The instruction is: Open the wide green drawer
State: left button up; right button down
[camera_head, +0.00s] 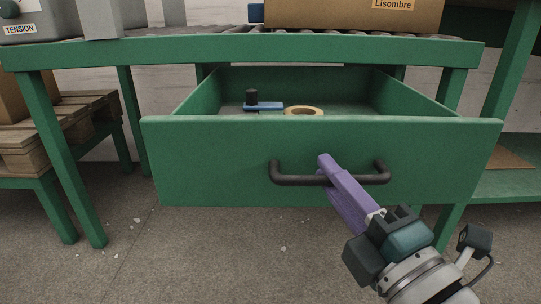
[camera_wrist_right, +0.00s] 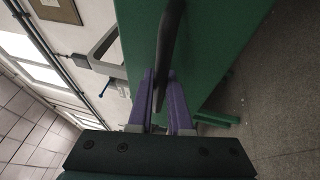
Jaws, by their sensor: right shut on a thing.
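The wide green drawer (camera_head: 215,150) stands well out from under the green table, and its inside shows. Its black bar handle (camera_head: 290,180) runs across the middle of the front. In the right wrist view the handle (camera_wrist_right: 170,40) passes between the two purple fingers (camera_wrist_right: 160,95), in front of the green drawer front (camera_wrist_right: 215,45). My left gripper is not in view.
Inside the drawer lie a blue tool with a black knob (camera_head: 262,105) and a tan ring (camera_head: 304,111). A cardboard box (camera_head: 350,14) sits on rollers on the table (camera_head: 250,48). Wooden pallets (camera_head: 75,115) stand at the left.

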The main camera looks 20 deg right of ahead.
jog(key=c, duration=0.8)
grip_release()
jog(key=shift+c, duration=0.2)
jog(key=p+v, duration=0.2)
jog(key=v, duration=0.8)
jog(key=shift+w, duration=0.1)
